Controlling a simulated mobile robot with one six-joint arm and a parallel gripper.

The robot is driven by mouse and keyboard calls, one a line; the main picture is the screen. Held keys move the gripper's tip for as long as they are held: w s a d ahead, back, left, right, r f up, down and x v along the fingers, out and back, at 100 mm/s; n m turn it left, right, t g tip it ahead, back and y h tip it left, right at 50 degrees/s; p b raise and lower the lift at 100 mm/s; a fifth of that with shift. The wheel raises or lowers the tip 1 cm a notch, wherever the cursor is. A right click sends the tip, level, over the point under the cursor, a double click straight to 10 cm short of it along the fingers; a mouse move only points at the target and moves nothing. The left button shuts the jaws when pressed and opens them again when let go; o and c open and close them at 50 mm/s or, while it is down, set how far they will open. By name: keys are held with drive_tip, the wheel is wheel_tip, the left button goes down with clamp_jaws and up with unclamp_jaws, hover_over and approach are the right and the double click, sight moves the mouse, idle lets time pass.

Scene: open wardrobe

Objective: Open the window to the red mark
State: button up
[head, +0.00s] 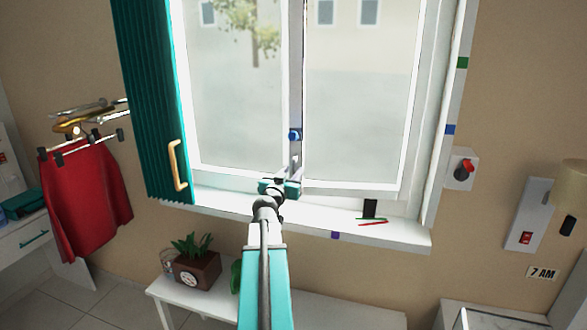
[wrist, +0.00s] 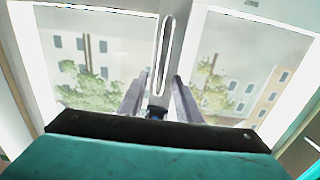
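A white-framed window (head: 353,188) has two glass panes with a central upright between them. A blue handle part (head: 294,135) sits on that upright. A short red mark (head: 373,223) lies on the sill (head: 402,234), just in front of a green mark (head: 371,218). My gripper (head: 295,163) is in front of the upright, below the blue part. In the wrist view its two fingers (wrist: 160,88) stand apart, with a white looped strip (wrist: 165,55) beyond them and a blue piece (wrist: 157,113) low between them. Contact is unclear.
A black block (head: 370,208) stands on the sill by the marks. A green folded shutter (head: 150,95) with a tan handle is at left. A plant box (head: 194,271) is on the white bench (head: 335,308) below.

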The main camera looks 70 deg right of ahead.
sight(294, 169)
drive_tip(key=shift+w+d+p, duration=0.1)
drive_tip(key=shift+d+p, duration=0.55)
drive_tip(key=shift+d, duration=1.3)
clamp_jaws()
